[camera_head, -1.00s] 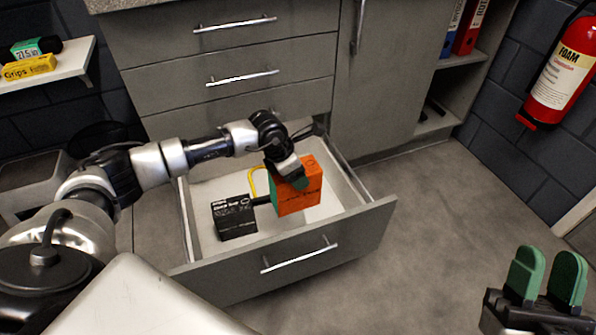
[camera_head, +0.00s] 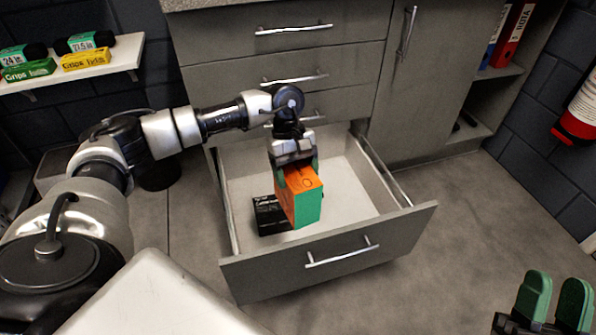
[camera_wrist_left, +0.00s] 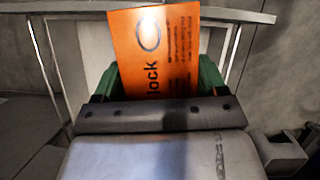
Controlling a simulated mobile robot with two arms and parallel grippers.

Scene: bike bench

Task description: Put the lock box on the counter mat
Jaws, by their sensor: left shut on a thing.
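The lock box (camera_head: 307,208) is an orange carton with a green side. My left gripper (camera_head: 297,173) is shut on its upper part and holds it over the open drawer (camera_head: 345,190). In the left wrist view the orange face of the box (camera_wrist_left: 153,50) reads "lock" and stands between the green fingers. I cannot tell how far its bottom is above the drawer floor. My right gripper (camera_head: 553,305), at the lower right, is open and empty, its green fingers apart. The counter mat is not in view.
A black box (camera_head: 268,217) lies in the drawer, partly hidden behind the lock box. A counter edge (camera_head: 200,4) shows at the top. A wall shelf (camera_head: 90,68) with small boxes is at the upper left; a red extinguisher (camera_head: 578,118) hangs at the right.

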